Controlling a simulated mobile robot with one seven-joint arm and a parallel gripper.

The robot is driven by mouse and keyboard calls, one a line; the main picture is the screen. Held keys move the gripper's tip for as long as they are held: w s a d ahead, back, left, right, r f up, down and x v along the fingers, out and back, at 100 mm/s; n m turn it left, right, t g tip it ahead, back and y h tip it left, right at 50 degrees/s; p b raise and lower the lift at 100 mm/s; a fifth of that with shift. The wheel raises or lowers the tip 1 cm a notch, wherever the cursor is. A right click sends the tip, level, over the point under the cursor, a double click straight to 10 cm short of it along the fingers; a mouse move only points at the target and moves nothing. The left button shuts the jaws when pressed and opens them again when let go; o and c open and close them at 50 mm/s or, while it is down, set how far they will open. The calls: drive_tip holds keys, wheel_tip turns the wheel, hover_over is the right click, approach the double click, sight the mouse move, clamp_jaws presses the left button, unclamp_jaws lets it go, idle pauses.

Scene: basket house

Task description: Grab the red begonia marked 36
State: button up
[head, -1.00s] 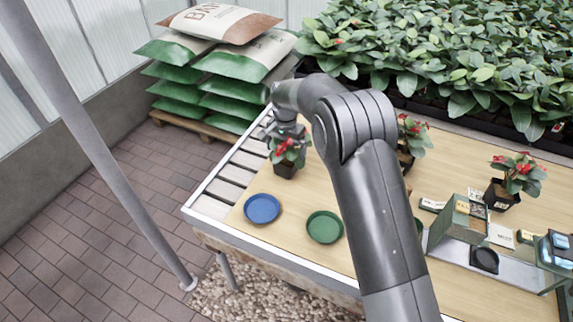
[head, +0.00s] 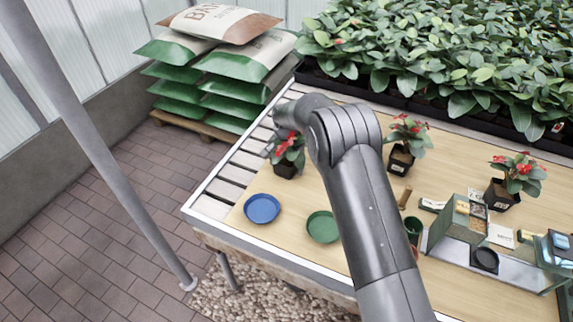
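Three red-flowered plants in dark pots stand on the wooden table: one at the left (head: 288,157), one in the middle (head: 402,155) and one at the right (head: 512,182). The middle and right pots carry small pale labels, too small to read, so I cannot tell which is marked 36. My arm reaches over the table, and its wrist end hangs just above and left of the left plant. My gripper is mostly hidden behind the wrist and the leaves. Its fingers do not show clearly. The left plant stands upright on the table.
A blue saucer (head: 262,209) and a green saucer (head: 323,227) lie on the table front. A green cup (head: 413,230), a trowel handle (head: 405,197) and a box of packets (head: 463,220) are to the right. Dense potted greenery (head: 450,60) lines the back.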

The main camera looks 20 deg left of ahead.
drive_tip(key=c, duration=1)
drive_tip(key=shift+r, duration=0.1)
